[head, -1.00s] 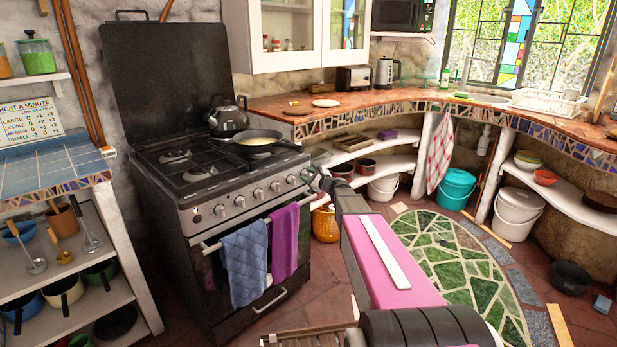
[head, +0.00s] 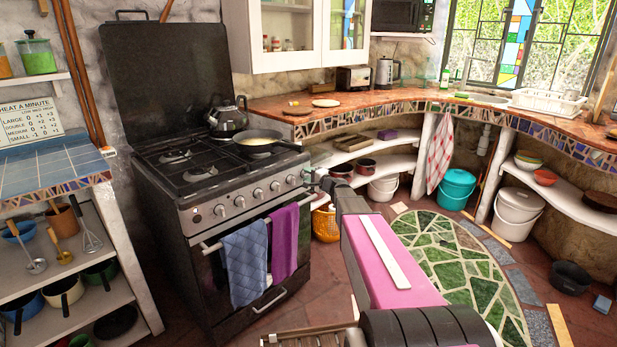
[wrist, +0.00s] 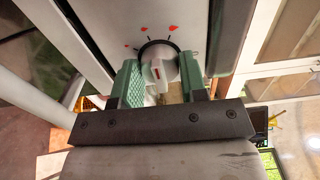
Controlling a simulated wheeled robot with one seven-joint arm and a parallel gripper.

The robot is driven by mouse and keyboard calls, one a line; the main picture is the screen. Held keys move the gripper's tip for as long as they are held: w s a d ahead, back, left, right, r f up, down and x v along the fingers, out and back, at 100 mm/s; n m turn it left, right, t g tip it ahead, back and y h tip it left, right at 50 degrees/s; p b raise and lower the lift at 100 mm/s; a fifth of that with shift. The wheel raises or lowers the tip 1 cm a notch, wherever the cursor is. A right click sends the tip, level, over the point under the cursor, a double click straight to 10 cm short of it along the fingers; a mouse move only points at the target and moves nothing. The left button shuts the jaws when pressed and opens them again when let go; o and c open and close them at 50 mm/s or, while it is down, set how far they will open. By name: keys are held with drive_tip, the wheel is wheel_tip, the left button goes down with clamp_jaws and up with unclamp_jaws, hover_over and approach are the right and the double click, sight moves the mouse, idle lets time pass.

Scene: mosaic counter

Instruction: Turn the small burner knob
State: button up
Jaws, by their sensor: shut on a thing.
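The burner knob (wrist: 160,72) is pale and round with a red line on its grip, in a dark ring on the stove's front panel. Small red marks sit around the ring in the wrist view. My gripper (wrist: 162,80) has its green fingers on either side of the knob and is shut on it. In the head view my gripper (head: 313,181) is at the right end of the stove (head: 230,215) front, and it hides most of the knob there. Several other knobs (head: 258,193) run along the panel to the left.
A frying pan (head: 258,140) with yellowish contents and a kettle (head: 227,117) stand on the stove top. A blue cloth (head: 245,262) and a purple cloth (head: 285,240) hang on the oven handle. A wall sign (head: 29,124) is at left.

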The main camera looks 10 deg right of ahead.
drive_tip(key=shift+n, duration=1.1)
drive_tip(key=o, duration=0.9)
drive_tip(key=v, duration=1)
drive_tip(key=shift+s+d, duration=0.2)
drive_tip(key=shift+s, duration=0.15)
clamp_jaws()
